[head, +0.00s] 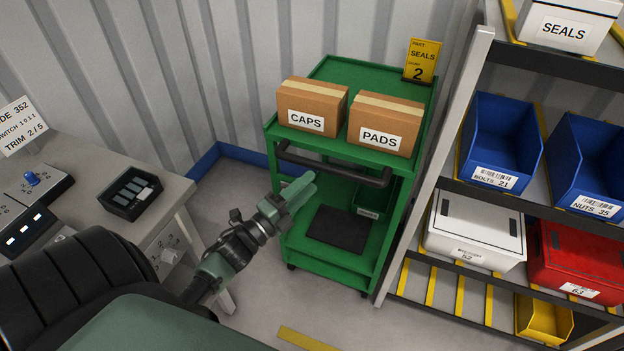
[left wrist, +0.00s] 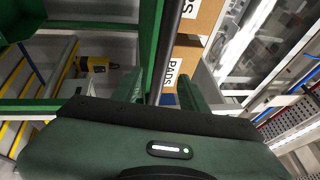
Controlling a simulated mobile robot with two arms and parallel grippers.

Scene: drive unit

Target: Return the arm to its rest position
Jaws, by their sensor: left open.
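My left gripper (head: 306,182) is in front of the green cart (head: 372,82), just below the left part of its black handle (head: 335,171). In the left wrist view my gripper's two green fingers (left wrist: 161,84) are spread apart. The black handle (left wrist: 172,45) runs up the picture between them. I see nothing gripped, and I cannot tell how far the fingertips are from the handle. My left arm comes up from the bottom left of the head view. My right gripper is not in view.
A CAPS box (head: 311,104) and a PADS box (head: 385,125) stand on the cart's top. At left is a grey workbench (head: 168,189) with control panels. At right, a shelf rack (head: 436,165) holds several bins. Grey floor shows between bench and cart.

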